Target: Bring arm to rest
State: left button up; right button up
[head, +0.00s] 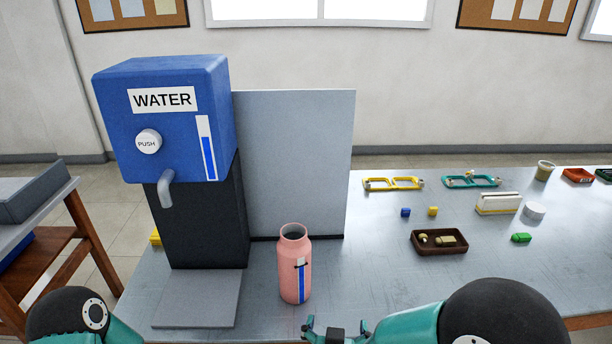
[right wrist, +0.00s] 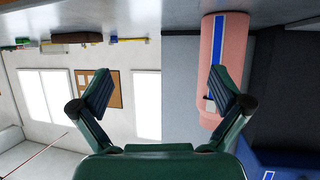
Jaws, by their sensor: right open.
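My right gripper (head: 337,326) is low at the bottom edge of the head view, in front of and to the right of a pink bottle (head: 290,270). Its two fingers are spread, with nothing between them, in the right wrist view (right wrist: 161,92). That view is upside down, and the bottle (right wrist: 223,50) shows partly behind the right-hand finger; I cannot tell whether they touch. The bottle stands upright and open-topped on the table, with a blue stripe. My left arm shows only as a rounded joint at bottom left; its gripper is out of view.
A blue water dispenser (head: 165,100) with a grey base plate (head: 197,300) stands left of the bottle. A grey panel (head: 295,150) is behind.

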jog(key=s+d+f+m+g+p, duration=0.1)
jog(key=s+d+f+g+p, duration=0.35)
jog(key=d+f, duration=0.95)
jog(key=s+a+f+g+y, duration=0.3)
jog(key=s+a, duration=0.1)
jog(key=s, duration=0.3)
jog(key=s+a+f+g+y+b, duration=0.1)
jog(key=s+a+f+g+y, duration=0.2)
jog(key=s, duration=0.5)
jog(key=shift+a+f+n+g, duration=0.25)
jog(key=shift+a+g, duration=0.25)
jog(key=shift+g, duration=0.25)
jog(key=shift+w+d, duration=0.1)
